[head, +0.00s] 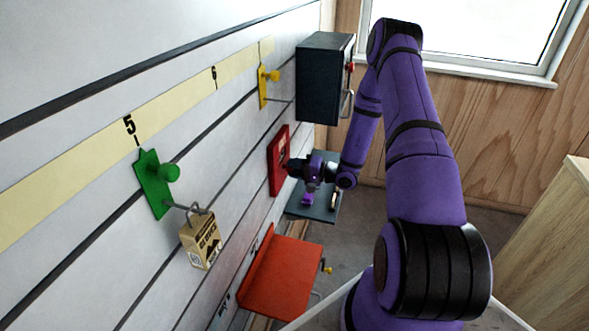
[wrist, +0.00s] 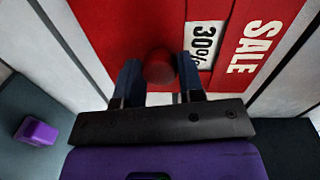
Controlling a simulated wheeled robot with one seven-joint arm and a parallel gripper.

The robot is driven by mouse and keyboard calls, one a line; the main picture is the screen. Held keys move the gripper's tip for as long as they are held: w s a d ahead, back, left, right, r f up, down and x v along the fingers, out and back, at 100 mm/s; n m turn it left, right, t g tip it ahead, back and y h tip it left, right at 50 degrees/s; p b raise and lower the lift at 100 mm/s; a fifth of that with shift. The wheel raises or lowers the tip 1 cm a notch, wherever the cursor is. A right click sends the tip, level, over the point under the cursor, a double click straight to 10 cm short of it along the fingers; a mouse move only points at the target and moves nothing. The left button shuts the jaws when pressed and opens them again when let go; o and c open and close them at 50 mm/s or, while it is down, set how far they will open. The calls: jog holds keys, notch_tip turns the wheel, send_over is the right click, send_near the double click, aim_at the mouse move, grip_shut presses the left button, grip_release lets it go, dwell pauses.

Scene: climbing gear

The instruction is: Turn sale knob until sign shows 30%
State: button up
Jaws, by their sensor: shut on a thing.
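The red sale sign (head: 275,160) is fixed to the wall, and it fills the upper part of the wrist view (wrist: 110,35). Its white window (wrist: 203,45) shows "30%", beside the white word "SALE" (wrist: 254,45). The round red sale knob (wrist: 159,67) sits on the sign below and left of the window. My gripper (wrist: 160,78) is shut on the knob, with one dark finger on each side. In the head view my gripper (head: 294,168) reaches the sign from the right and hides the knob.
A dark shelf (head: 325,210) with a small purple block (wrist: 36,132) lies under my gripper. A dark cabinet (head: 325,80) hangs above. A green hook plate (head: 152,185) holds a tan box (head: 201,241).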

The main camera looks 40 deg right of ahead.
jog(key=shift+f+n, duration=0.1)
jog(key=shift+n, duration=0.2)
dwell(0.4)
jog(key=o, duration=0.9)
jog(key=v, duration=1.1)
jog(key=shift+w, duration=0.1)
